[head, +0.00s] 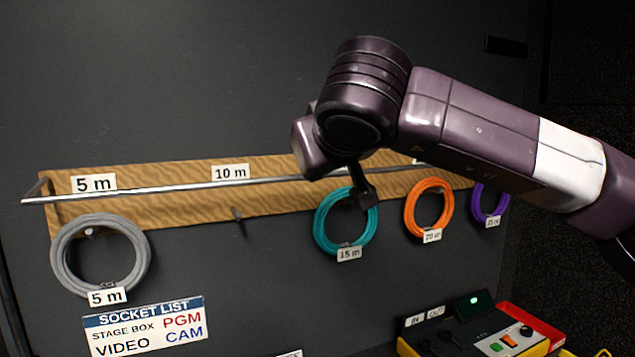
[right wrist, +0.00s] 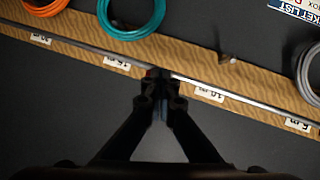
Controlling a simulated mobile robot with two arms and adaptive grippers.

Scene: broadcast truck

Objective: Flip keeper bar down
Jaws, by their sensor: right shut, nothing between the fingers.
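The keeper bar (head: 130,192) is a thin silver rod running along the wooden board. Its left end stands out from the board on a short bracket. The bar also shows in the right wrist view (right wrist: 235,97), crossing behind my fingertips. My right gripper (head: 366,200) is shut and empty in front of the board, overlapping the teal coil in the head view. In the right wrist view its fingertips (right wrist: 160,76) overlap the bar between the 15 m and 10 m labels. I cannot tell whether they touch it. My right arm hides part of the bar. My left gripper is out of view.
Grey (head: 60,250), teal (head: 320,230), orange (head: 409,205) and purple (head: 476,200) cable coils hang along the wooden board (head: 190,205). The 10 m peg (head: 238,214) is bare. A socket list sign (head: 145,325) and a yellow-red device (head: 480,335) are below.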

